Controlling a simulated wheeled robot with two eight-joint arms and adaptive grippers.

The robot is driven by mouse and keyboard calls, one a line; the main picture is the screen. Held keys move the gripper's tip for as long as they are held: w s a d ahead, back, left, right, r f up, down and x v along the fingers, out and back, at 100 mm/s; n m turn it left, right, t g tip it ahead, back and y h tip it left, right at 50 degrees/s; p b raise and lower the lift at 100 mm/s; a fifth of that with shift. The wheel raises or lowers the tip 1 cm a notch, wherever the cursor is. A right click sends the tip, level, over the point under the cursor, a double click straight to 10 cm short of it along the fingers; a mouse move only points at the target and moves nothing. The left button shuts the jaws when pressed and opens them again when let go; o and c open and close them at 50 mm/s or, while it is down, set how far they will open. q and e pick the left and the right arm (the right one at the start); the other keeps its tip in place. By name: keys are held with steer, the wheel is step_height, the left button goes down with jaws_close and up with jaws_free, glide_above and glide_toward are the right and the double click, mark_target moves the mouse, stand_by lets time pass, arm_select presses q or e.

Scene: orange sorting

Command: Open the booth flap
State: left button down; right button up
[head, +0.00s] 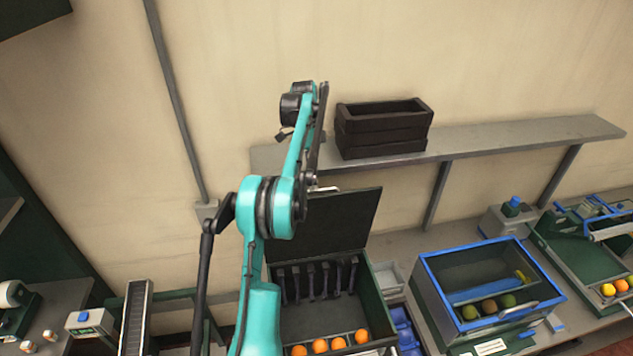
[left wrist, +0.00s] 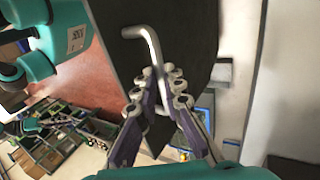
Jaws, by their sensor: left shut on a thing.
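The booth flap (head: 340,225) is a dark flat panel standing raised and tilted at the back of the green booth (head: 376,290). Its pale bar handle (head: 327,189) shows at the flap's top edge. In the left wrist view, the bent metal handle (left wrist: 152,45) stands out from the dark flap (left wrist: 188,35). My left gripper (left wrist: 161,80) is shut on the handle, with its jointed fingers on either side of it. In the head view, my left arm hides part of the flap's left side and the gripper's fingers. My right gripper is not in view.
Several oranges (head: 338,344) lie at the booth's front, below dark hanging strips (head: 318,278). A wall shelf (head: 480,139) with a dark crate (head: 383,140) is close behind and right of my arm. A blue-rimmed box (head: 432,277) with fruit stands to the right.

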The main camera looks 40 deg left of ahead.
arm_select(q)
steer(key=shift+w+a+f, duration=0.15)
steer(key=shift+a+f, duration=0.05)
steer(key=shift+f, duration=0.25)
steer(key=shift+w+a+f, duration=0.1)
steer(key=shift+a+f, duration=0.05)
steer(key=shift+f, duration=0.3)
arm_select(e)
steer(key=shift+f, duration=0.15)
arm_select(q)
steer(key=c, duration=1.8)
jaws_free()
steer(key=shift+o, duration=1.1)
steer(key=shift+w+a+f, duration=0.15)
steer(key=shift+a, duration=0.15)
step_height(320, 180, up, 10)
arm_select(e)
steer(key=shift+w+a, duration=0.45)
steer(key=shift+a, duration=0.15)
arm_select(q)
steer(key=shift+w, duration=0.1)
